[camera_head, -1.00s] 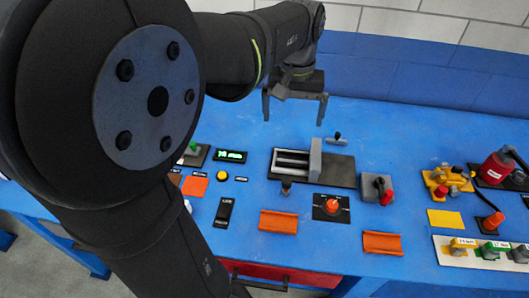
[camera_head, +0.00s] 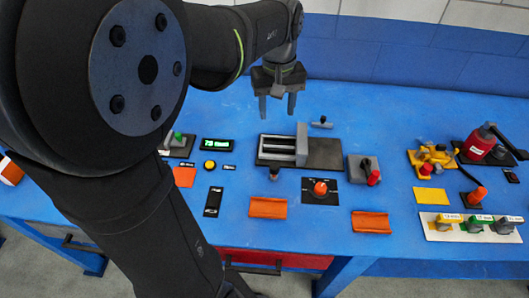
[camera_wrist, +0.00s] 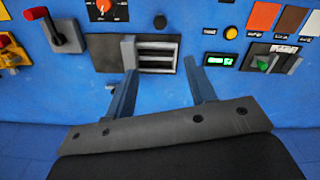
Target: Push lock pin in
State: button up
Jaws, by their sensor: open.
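A small dark upright knob (camera_head: 274,173) stands at the near edge of a grey sliding fixture (camera_head: 284,149) on a black plate. A dark T-shaped handle (camera_head: 321,123) is at the fixture's far side. I cannot tell for certain which is the lock pin. In the wrist view the dark knob (camera_wrist: 160,21) is beyond the fixture (camera_wrist: 155,53), and the handle (camera_wrist: 111,88) is left of the fingers. My gripper (camera_head: 277,108) is open and empty, above the far side of the fixture. Its two fingers (camera_wrist: 160,67) point toward the fixture in the wrist view, apart from it.
A grey block with a red-handled lever (camera_head: 364,170) is right of the fixture. An orange knob (camera_head: 320,188) and orange trays (camera_head: 268,207) lie nearer. A green display (camera_head: 217,145) and yellow button (camera_head: 209,165) are left. The blue table (camera_head: 370,115) behind the fixture is mostly clear.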

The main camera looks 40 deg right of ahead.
aim_at(275, 166)
notch_tip(275, 166, down, 22)
jog(key=n, duration=0.5)
jog(key=shift+f+n, duration=0.1)
jog(key=shift+n, duration=0.2)
jog(key=shift+c, duration=0.4)
